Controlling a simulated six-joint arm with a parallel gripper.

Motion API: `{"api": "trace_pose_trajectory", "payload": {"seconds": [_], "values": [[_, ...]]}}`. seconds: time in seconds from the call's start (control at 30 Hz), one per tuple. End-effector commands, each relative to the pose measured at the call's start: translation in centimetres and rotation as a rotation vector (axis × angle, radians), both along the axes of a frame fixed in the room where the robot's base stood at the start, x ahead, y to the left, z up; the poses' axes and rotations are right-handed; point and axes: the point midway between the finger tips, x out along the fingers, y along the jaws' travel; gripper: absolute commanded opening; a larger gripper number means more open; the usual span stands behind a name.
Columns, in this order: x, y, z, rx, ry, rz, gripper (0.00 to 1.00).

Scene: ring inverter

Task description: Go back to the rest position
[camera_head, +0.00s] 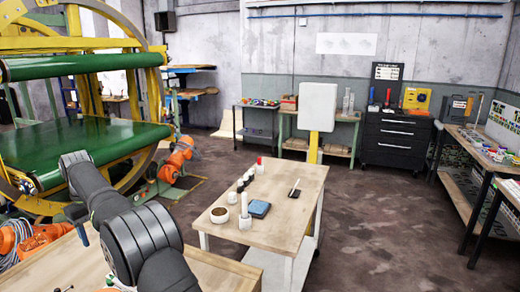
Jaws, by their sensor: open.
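My dark grey arm (92,190) shows at the lower left, with its large rounded joints and a link between them. My gripper cannot be made out; the end of the arm is hidden behind the links or out of the frame. The arm is apart from the small wooden table (285,225) in the middle and from the things on it.
The table bears a bowl with dark contents (219,215), a white holder (245,222), a blue box (259,208) and small cups. A large yellow ring machine (155,100) with green belts stands at left. Orange robots (178,160) stand near it.

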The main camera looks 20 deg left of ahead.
Motion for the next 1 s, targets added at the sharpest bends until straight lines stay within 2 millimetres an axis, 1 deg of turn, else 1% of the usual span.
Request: {"api": "trace_pose_trajectory", "payload": {"seconds": [0.3,0.5,0.67,1.0], "values": [[-0.01,-0.02,-0.01,0.001,0.0,0.239,0.53],[-0.01,-0.03,-0.02,0.001,0.0,0.332,0.53],[-0.01,-0.03,-0.02,0.001,0.0,0.361,0.53],[-0.01,-0.03,-0.03,0.001,0.0,0.363,0.53]]}}
